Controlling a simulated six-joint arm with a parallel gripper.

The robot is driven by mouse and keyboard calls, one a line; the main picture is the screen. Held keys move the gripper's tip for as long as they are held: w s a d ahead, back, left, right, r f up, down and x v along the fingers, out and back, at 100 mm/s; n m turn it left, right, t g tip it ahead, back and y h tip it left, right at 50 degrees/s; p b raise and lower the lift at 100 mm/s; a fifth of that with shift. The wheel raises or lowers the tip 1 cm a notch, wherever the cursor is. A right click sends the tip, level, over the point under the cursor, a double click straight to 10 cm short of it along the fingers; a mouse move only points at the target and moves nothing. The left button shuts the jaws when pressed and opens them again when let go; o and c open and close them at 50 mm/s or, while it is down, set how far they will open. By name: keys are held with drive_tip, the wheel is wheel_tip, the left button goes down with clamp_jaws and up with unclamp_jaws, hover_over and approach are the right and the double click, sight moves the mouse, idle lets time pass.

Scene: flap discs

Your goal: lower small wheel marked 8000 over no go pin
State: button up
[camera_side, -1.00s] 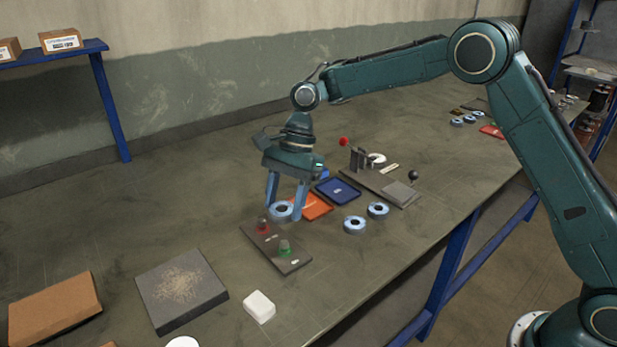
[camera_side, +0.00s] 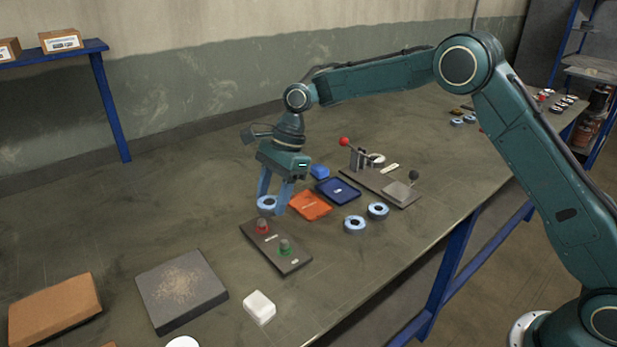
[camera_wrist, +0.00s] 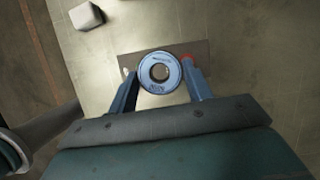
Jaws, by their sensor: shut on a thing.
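My gripper (camera_side: 273,207) is shut on a small blue wheel (camera_side: 266,202) with a pale ring and a centre hole. The wheel also shows between the fingers in the wrist view (camera_wrist: 160,72); its printed mark is too small to read. The dark gauge plate (camera_side: 285,255) lies on the table and carries a red pin (camera_side: 262,226) and a green pin (camera_side: 285,247). The wheel is held above the plate's far end, over and slightly behind the red pin. In the wrist view a bit of red (camera_wrist: 187,57) shows beside the right finger.
Two more blue wheels (camera_side: 355,224) (camera_side: 378,210) lie to the right. An orange tray (camera_side: 311,206) and a dark blue tray (camera_side: 338,191) lie close beside the gripper. A fixture with a red-knobbed lever (camera_side: 344,142) stands behind. A white block (camera_side: 259,307) lies in front.

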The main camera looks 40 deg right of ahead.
sight(260, 220)
drive_tip(key=shift+w+f+m+t, duration=0.15)
drive_tip(key=shift+w+m+t, duration=0.05)
drive_tip(key=shift+w+m, duration=0.45)
drive_tip(key=shift+w+f+m+t, duration=0.2)
drive_tip(key=shift+w+m, duration=0.2)
drive_tip(key=shift+w, duration=0.4)
drive_tip(key=shift+w+f+m+t, duration=0.15)
drive_tip(key=shift+w+m+t, duration=0.05)
drive_tip(key=shift+w+m, duration=0.45)
drive_tip(key=shift+f, duration=0.15)
drive_tip(key=shift+f, duration=1.65)
drive_tip(key=shift+f, duration=0.85)
drive_tip(key=o, duration=1.4)
drive_tip(key=shift+r, duration=0.1)
drive_tip(key=shift+r, duration=3.65)
